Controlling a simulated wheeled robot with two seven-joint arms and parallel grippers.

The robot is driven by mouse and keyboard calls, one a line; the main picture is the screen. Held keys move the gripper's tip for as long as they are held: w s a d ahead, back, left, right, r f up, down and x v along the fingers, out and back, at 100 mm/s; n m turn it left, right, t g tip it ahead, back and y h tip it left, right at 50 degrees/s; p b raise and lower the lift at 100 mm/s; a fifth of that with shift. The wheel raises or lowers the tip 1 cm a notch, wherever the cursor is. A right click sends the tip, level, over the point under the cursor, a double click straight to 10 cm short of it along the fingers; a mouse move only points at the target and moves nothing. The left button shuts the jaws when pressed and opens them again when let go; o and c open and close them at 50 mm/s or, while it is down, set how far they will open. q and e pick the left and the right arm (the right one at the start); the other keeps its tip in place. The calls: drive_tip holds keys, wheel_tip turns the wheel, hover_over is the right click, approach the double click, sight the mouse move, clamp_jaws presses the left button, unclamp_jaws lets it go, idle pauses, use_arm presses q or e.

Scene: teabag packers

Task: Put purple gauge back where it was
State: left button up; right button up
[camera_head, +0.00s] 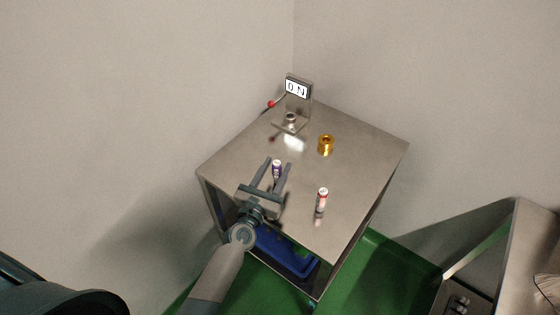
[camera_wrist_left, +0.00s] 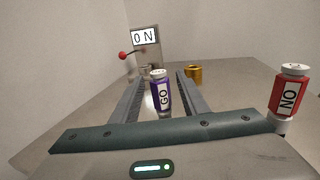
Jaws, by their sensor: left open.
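The purple gauge (camera_head: 277,168), marked "GO", stands upright on the metal table (camera_head: 363,153). In the left wrist view the purple gauge (camera_wrist_left: 161,93) is between the two fingers, with a gap visible on either side. My left gripper (camera_head: 277,165) is open around it; its fingers also show in the left wrist view (camera_wrist_left: 158,90). A red gauge (camera_head: 322,198) marked "NO" stands upright to the right, and it also shows in the left wrist view (camera_wrist_left: 289,91). My right gripper is not in view.
A force tester with a display reading "0 N" (camera_head: 297,88) and a red-knobbed lever (camera_head: 271,104) stands at the table's back corner. A brass ring (camera_head: 326,145) sits right of it. A blue bin (camera_head: 283,251) is under the tabletop. The table's right side is clear.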

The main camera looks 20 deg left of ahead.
use_arm(q)
drive_tip(key=s, duration=0.5)
drive_tip(key=s+b, duration=0.1)
drive_tip(key=s, duration=0.1)
drive_tip(key=shift+s+a+f, duration=0.1)
drive_tip(key=shift+s+a, duration=0.05)
drive_tip(key=shift+a, duration=0.15)
idle(0.3)
